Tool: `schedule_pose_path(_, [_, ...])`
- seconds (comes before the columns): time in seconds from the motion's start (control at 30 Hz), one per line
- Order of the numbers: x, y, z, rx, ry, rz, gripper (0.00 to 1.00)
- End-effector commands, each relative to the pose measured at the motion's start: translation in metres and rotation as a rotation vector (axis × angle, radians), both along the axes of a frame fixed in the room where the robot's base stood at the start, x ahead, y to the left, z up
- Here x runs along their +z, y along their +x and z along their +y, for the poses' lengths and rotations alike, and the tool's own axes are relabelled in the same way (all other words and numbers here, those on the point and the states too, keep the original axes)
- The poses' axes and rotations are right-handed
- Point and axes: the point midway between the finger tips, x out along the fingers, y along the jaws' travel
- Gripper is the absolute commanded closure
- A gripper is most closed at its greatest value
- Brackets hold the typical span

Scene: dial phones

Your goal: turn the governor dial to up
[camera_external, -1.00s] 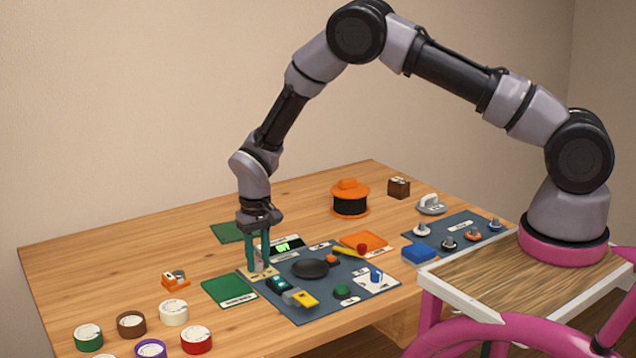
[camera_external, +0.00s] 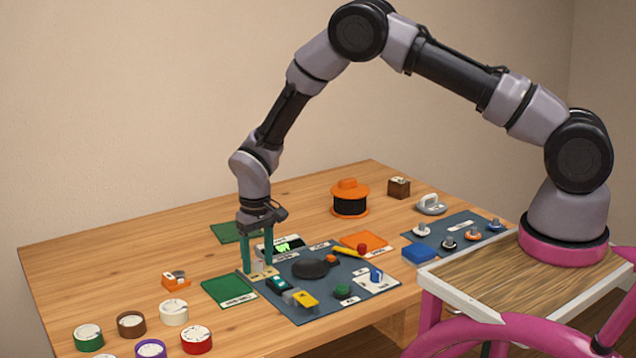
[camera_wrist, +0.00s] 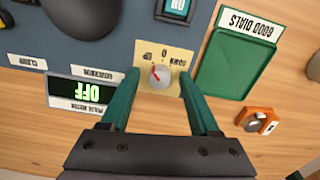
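The dial (camera_wrist: 160,77) is a small round pale grey knob on a cream plate (camera_wrist: 174,56). A red mark on it points up and slightly left in the wrist view. An upside-down label (camera_wrist: 97,74) beside it appears to read "governor"; the marks on the plate are too blurred to read surely. My gripper (camera_wrist: 160,79) points down over the plate, its two green fingers apart on either side of the dial with gaps between. In the external view, my gripper (camera_external: 259,272) straddles the plate at the mat's left corner and partly hides the dial.
A teal switch (camera_external: 278,284), a black round part (camera_external: 310,269) and a yellow part (camera_external: 305,300) are close by on the blue mat (camera_external: 318,310). A green tray (camera_external: 230,291) lies left of it.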

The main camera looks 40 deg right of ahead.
Motion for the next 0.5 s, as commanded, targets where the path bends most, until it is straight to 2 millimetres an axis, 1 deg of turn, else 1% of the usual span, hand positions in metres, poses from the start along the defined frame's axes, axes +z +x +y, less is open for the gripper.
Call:
schedule_pose_path(0.3, [0.002, 0.0, 0.0, -0.001, 0.0, 0.0, 0.38])
schedule_pose_path(0.37, [0.007, 0.0, 0.0, 0.0, 0.0, -0.001, 0.38])
schedule_pose_path(0.47, [0.021, 0.001, 0.0, -0.001, 0.001, -0.002, 0.38])
schedule_pose_path(0.5, [0.029, 0.001, 0.001, -0.001, 0.002, -0.002, 0.38])
